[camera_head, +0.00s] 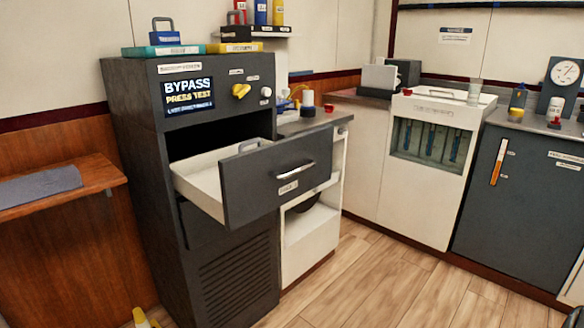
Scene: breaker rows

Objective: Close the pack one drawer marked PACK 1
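A drawer (275,187) with a dark grey front and white sides is pulled well out of the dark grey cabinet (150,200) in the head view. Its front carries a silver bar handle (295,170) and a small white label (288,187), too small to read for sure. A grey loop-shaped handle (249,146) shows just behind the drawer front; what it belongs to is mostly hidden. Neither of my grippers is in view.
The cabinet has a screen reading BYPASS PRESS TEST (189,97) and a yellow knob (241,90). An open white shelf unit (312,235) stands right behind the drawer front. A wooden shelf (100,175) juts out at left. Wooden floor (390,285) in front is clear.

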